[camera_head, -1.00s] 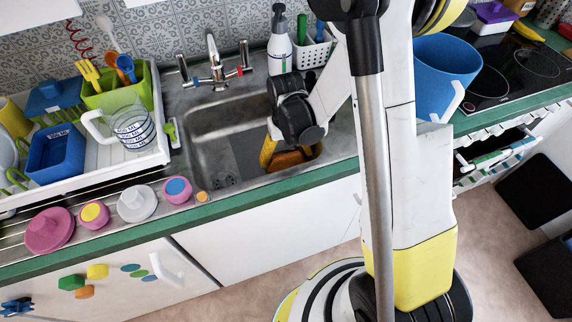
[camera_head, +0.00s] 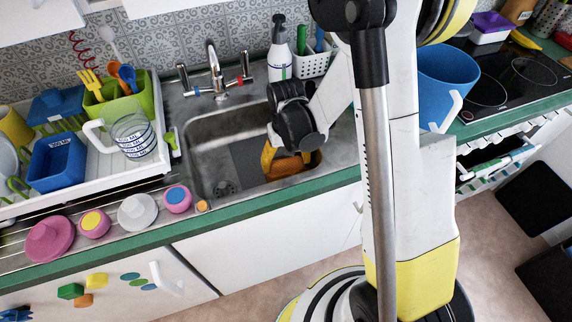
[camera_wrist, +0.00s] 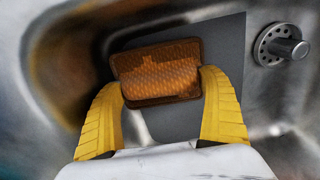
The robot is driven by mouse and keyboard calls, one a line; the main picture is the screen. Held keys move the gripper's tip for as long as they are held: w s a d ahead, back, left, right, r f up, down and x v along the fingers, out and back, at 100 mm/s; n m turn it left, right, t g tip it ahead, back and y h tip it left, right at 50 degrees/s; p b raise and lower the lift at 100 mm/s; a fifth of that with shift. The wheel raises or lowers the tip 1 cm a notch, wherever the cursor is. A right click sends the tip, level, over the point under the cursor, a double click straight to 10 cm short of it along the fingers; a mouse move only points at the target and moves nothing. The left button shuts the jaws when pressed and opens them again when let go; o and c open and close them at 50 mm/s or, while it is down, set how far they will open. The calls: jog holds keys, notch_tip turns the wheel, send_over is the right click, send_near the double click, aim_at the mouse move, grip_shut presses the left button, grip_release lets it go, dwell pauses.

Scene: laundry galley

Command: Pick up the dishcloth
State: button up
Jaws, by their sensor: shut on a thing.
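The dishcloth (camera_head: 292,166) is an orange, textured, roughly rectangular piece with a darker edge, low in the right part of the steel sink. It also shows in the wrist view (camera_wrist: 155,72), between my yellow fingers. My gripper (camera_wrist: 162,86) is shut on it, one finger against each side. In the head view my wrist hides part of the gripper, and one yellow finger shows beside the cloth. I cannot tell whether the cloth touches the sink floor.
The sink (camera_head: 205,150) has a dark grey mat (camera_wrist: 225,60) and a drain fitting (camera_wrist: 282,45). The tap (camera_head: 214,75) stands behind it. A dish rack (camera_head: 150,165) is to the left; a soap bottle (camera_head: 280,55) and a blue bucket (camera_head: 445,85) are nearby.

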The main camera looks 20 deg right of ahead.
aim_at(286, 160)
notch_tip(286, 160, up, 16)
jog(key=p, duration=0.6)
jog(key=shift+r, duration=0.15)
